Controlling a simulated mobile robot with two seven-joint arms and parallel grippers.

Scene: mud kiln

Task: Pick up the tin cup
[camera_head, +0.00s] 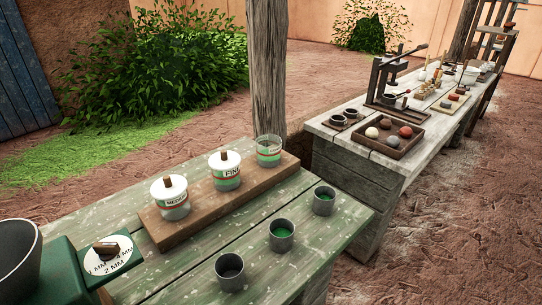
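Three small grey metal cups stand upright in a row on the green wooden table (190,262). The nearest cup (230,272) looks dark inside. The middle cup (281,236) and the far cup (324,201) show green inside. Which of them is the tin cup I cannot tell from looks alone. Neither of my grippers is in view, and nothing touches the cups.
A wooden board (205,222) behind the cups holds jars labelled medium (171,198) and fine (225,171), plus an unlidded jar (269,151). A green machine (72,272) with a dial stands front left. A wooden post (267,70) rises behind. A second table (365,150) is at right.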

